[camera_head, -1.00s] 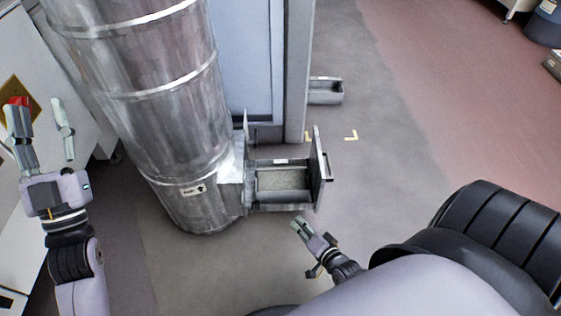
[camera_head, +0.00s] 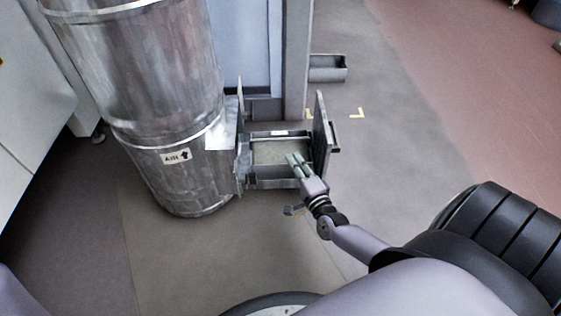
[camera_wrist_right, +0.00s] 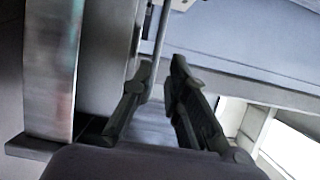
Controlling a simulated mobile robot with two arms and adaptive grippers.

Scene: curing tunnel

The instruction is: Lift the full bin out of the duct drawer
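The metal duct (camera_head: 170,100) stands at the left, with its drawer (camera_head: 320,125) pulled out to the right near the base. The bin (camera_head: 268,171) sits inside the drawer, filled with grey granular material. My right gripper (camera_head: 295,160) is over the near right part of the bin in the head view, close to the drawer front. Its fingers are slightly apart, and the right wrist view shows a narrow, empty gap between the tips (camera_wrist_right: 164,66). Whether it touches the bin is unclear. My left gripper is out of view.
An empty-looking grey bin (camera_head: 327,68) lies on the floor behind the drawer, beside a grey post (camera_head: 297,60). A white cabinet (camera_head: 30,100) stands at the left.

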